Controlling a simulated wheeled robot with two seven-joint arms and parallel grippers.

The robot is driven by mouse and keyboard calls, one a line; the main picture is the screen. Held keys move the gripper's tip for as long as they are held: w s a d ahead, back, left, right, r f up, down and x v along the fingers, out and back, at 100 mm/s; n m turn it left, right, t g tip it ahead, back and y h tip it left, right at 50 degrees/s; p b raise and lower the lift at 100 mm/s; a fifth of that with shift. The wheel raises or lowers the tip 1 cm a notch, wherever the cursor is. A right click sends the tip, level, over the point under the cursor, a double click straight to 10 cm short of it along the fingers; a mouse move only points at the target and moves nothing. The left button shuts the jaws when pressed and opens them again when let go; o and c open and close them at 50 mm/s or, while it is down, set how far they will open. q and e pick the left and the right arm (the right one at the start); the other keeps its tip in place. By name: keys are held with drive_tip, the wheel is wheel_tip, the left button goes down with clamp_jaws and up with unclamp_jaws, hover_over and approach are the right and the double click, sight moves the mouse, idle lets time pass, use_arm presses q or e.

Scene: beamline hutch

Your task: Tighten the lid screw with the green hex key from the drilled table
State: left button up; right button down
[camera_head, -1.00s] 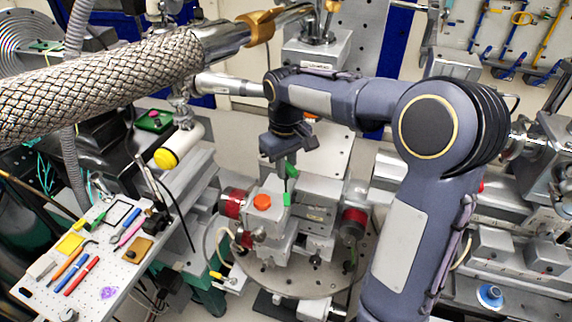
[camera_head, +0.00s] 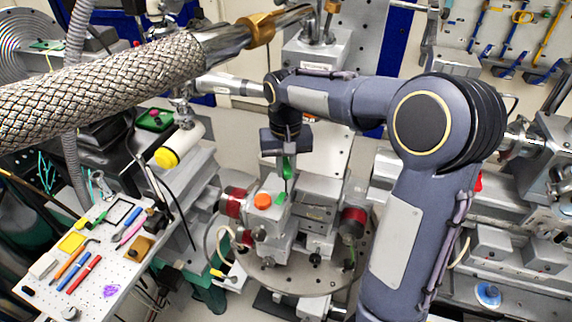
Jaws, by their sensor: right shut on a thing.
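My right gripper (camera_head: 286,151) points down above the grey block assembly (camera_head: 312,212) and is shut on the green hex key (camera_head: 287,170). Green shows just below the jaws and again lower down, close over the top of the block assembly beside an orange knob (camera_head: 263,200). I cannot tell whether the key's tip touches anything. The lid screw is too small or hidden to make out. The drilled table (camera_head: 105,262) at the lower left carries several small tools. My left gripper is not in view.
A braided metal hose (camera_head: 110,85) crosses the upper left foreground. Red-banded cylinders (camera_head: 234,203) flank the block assembly, which stands on a round perforated plate (camera_head: 290,282). A yellow-capped cylinder (camera_head: 168,158) lies left of the gripper. Grey rail equipment (camera_head: 500,250) fills the right side.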

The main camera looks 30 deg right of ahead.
drive_tip(key=shift+m, duration=1.2)
drive_tip(key=m+p, duration=0.1)
drive_tip(key=m, duration=0.1)
drive_tip(key=shift+m, duration=1)
drive_tip(key=shift+m, duration=1)
